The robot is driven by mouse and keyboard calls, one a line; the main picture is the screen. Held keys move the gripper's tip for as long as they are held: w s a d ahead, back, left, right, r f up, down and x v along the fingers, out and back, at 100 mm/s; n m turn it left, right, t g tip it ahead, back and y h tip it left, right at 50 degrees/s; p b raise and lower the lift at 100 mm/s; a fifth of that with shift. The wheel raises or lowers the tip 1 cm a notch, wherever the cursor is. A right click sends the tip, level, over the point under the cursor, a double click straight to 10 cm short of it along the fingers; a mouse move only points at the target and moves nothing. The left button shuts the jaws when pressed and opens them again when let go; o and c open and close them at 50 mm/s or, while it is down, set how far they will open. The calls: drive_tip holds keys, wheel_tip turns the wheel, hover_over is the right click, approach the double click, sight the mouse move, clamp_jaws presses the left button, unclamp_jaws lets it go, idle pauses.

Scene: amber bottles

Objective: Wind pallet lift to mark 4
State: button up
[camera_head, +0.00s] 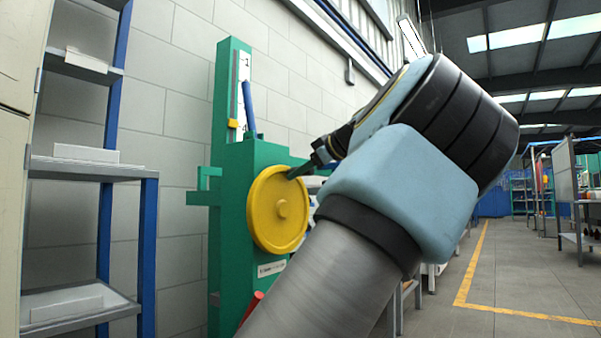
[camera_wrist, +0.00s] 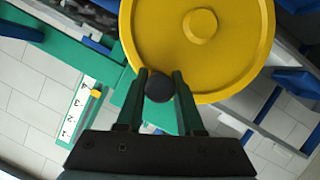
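The green pallet lift (camera_head: 228,170) stands against the wall in the head view, with a large yellow wheel (camera_head: 268,215) on its front. A white scale (camera_head: 239,75) runs up its mast; the yellow pointer (camera_head: 234,123) sits near the scale's low end.
Grey shelving with blue posts (camera_head: 148,240) stands left of the lift and holds pale boxes (camera_head: 86,153). A red piece (camera_head: 252,305) sticks out low by the lift. The floor (camera_head: 510,265) at the right is open, marked by a yellow line (camera_head: 470,270).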

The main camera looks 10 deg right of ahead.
drive_tip(key=o, duration=0.4)
drive_tip(key=shift+d, duration=0.1)
drive_tip(key=p+v, duration=0.3)
drive_tip(key=v, duration=0.7)
drive_tip(key=shift+s, duration=0.35)
